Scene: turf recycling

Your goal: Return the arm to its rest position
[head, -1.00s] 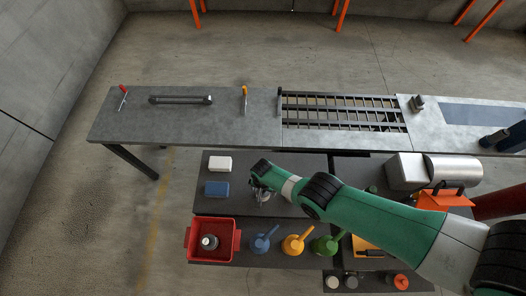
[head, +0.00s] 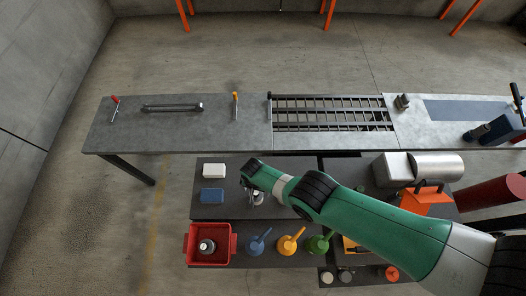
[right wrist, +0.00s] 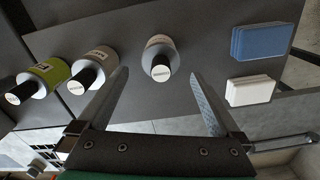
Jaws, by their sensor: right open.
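My right arm is green and reaches in from the lower right in the head view. Its right gripper (head: 256,199) hangs over the dark shelf (head: 228,209), partly hidden by my wrist. In the right wrist view the two fingers of the right gripper (right wrist: 158,74) are spread wide with nothing held. A bottle (right wrist: 160,57) with a pale cap appears between the fingertips, toward the shelf; I cannot tell how far below them it stands. My left gripper is not in view.
A white block (head: 214,171) and a blue block (head: 212,196) lie left of the gripper. Two more bottles, one white (right wrist: 98,65) and one green (right wrist: 45,77), stand nearby. A red bin (head: 187,246) and blue, yellow and green cans sit in front. A long grey table (head: 180,132) runs behind.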

